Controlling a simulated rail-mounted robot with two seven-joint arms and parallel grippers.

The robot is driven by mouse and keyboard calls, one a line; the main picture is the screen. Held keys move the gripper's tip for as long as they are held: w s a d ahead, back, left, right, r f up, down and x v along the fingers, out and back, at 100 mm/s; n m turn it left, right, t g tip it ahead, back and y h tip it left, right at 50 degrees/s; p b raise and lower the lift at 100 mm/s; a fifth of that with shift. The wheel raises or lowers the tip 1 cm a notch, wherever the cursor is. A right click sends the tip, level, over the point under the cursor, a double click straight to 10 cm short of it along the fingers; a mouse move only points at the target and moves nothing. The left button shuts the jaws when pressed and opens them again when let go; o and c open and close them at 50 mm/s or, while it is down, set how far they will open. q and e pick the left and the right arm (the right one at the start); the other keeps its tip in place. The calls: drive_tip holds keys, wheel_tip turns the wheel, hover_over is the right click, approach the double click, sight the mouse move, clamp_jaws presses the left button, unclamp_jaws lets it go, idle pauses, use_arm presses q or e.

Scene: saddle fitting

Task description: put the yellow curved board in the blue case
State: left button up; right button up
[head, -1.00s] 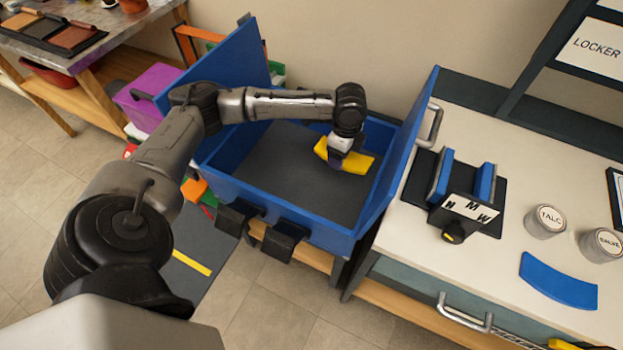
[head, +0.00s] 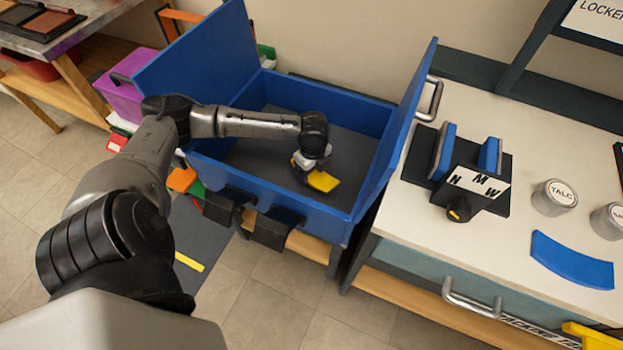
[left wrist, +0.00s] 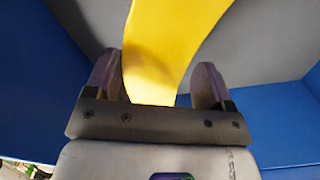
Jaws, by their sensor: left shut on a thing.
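The yellow curved board (head: 324,181) is in my left gripper (head: 306,166), inside the open blue case (head: 338,226). In the left wrist view the board (left wrist: 168,45) stands between the two fingers of the gripper (left wrist: 157,85), with the case's grey floor and blue walls around it. The gripper is shut on the board, over the front middle of the case's dark floor. I cannot tell whether the board touches the floor. The gripper hides part of the board. My right gripper is not in view.
The case's raised blue side flaps (head: 405,130) stand left and right. A white counter (head: 500,235) on the right holds a black clamp block (head: 470,180), a TALC tin (head: 553,198) and a blue curved board (head: 571,261). The rest of the case floor is clear.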

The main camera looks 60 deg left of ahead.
sight(313, 179)
use_arm(q)
wheel_tip(313, 179, down, 6)
drive_tip(key=shift+r+b, duration=0.2)
drive_tip(key=shift+b, duration=0.95)
drive_tip(key=o, duration=1)
drive_tip(key=shift+c, duration=0.2)
wheel_tip(313, 179, up, 11)
drive_tip(key=p, duration=0.4)
drive_tip(key=shift+f+p, duration=0.15)
drive_tip(key=shift+p, duration=0.15)
drive_tip(key=shift+r, duration=0.7)
